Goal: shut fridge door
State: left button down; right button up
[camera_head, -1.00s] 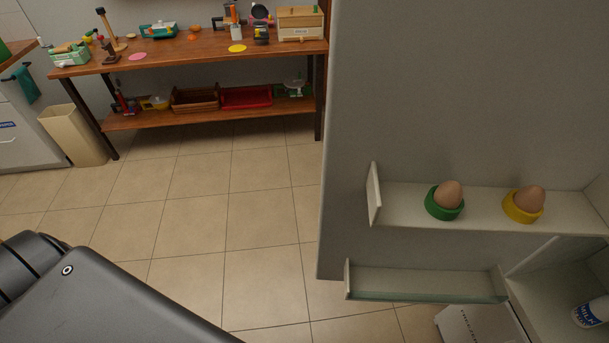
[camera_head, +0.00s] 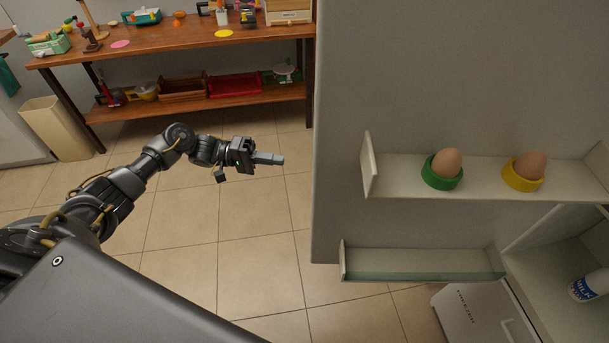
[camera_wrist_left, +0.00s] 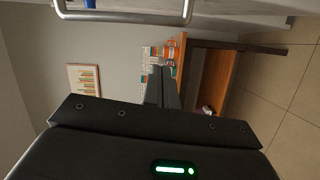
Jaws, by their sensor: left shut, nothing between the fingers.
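The fridge door (camera_head: 400,80) stands open, its inner side facing me on the right of the head view. Its upper shelf (camera_head: 395,187) holds two eggs in a green cup (camera_head: 442,178) and a yellow cup (camera_head: 521,181). Its lower shelf (camera_head: 420,267) looks empty. The fridge interior (camera_head: 560,250) shows at the lower right. My left gripper (camera_head: 279,159) is shut and empty, left of the door's free edge and apart from it in the picture. In the left wrist view its fingers (camera_wrist_left: 162,88) are together. My right gripper is not in view.
A wooden workbench (camera_head: 180,45) with many items stands at the back. A beige bin (camera_head: 57,128) stands left of it. A milk bottle (camera_head: 588,287) is in the fridge at the right edge. Tiled floor (camera_head: 235,220) is clear between bench and door.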

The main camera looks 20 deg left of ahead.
pick_arm(q)
notch_tip(320, 180, up, 5)
jog(key=s+g, duration=0.2)
jog(key=g, duration=0.1)
jog(key=s+d+p, duration=0.2)
jog(key=d+p, duration=0.4)
jog(key=d, duration=0.4)
jog(key=shift+s+d+f+h, duration=0.2)
jog(key=shift+s+d+h, duration=0.15)
jog(key=shift+s+h, duration=0.05)
